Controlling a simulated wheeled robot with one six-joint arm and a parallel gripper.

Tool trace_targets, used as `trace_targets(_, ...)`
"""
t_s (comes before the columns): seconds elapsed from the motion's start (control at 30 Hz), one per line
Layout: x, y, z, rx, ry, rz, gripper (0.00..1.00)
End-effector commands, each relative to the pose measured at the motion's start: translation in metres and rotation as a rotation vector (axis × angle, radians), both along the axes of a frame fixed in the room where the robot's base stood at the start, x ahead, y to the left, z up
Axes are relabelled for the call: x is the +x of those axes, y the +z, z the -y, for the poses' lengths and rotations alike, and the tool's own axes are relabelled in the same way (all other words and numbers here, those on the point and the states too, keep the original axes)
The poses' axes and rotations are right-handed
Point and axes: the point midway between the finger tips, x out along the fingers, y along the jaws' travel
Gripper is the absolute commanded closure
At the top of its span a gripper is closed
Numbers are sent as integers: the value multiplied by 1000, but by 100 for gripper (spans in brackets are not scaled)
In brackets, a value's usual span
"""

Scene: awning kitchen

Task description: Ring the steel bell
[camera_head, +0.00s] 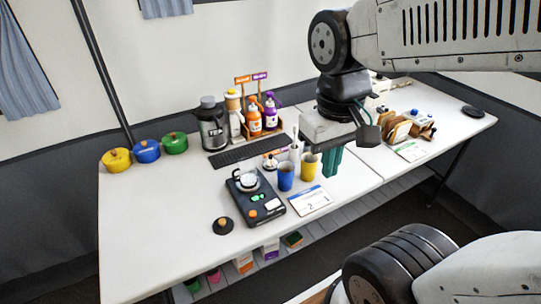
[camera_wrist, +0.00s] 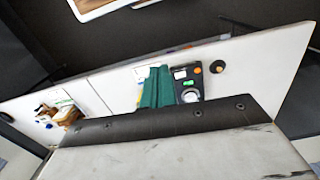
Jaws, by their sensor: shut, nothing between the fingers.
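My gripper (camera_head: 332,162) has green fingers pressed together, empty, above the table to the right of the yellow cup. The same fingers show in the wrist view (camera_wrist: 157,87), pointing over the table near the black scale. I cannot pick out the steel bell with certainty. A small pale rounded thing with an orange mark (camera_head: 270,162) stands behind the blue cup, at the end of the dark mat, and may be it. A low black disc with an orange-brown knob (camera_head: 222,225) lies at the table's front left; it also shows in the wrist view (camera_wrist: 217,66).
A black scale (camera_head: 262,207) carries a shiny metal vessel. The blue cup (camera_head: 286,178), yellow cup (camera_head: 308,167) and a white card (camera_head: 309,200) are near my gripper. Bottles (camera_head: 270,112) stand behind; small pots (camera_head: 146,151) at left; a wooden rack (camera_head: 398,132) at right.

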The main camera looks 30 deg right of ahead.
Motion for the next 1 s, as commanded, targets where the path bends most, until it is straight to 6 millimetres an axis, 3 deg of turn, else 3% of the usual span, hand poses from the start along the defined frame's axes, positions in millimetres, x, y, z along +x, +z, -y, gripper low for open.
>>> trace_targets(0.27, 69, -44, 61, -157, 42, -18, 100)
trace_targets(0.6, 184, -111, 131, -323, 310, 155, 100)
trace_targets(0.8, 261, -155, 140, -331, 591, 356, 100)
trace_targets(0.9, 293, -166, 127, -304, 735, 481, 100)
trace_targets(1.0, 316, -163, 107, -276, 857, 603, 100)
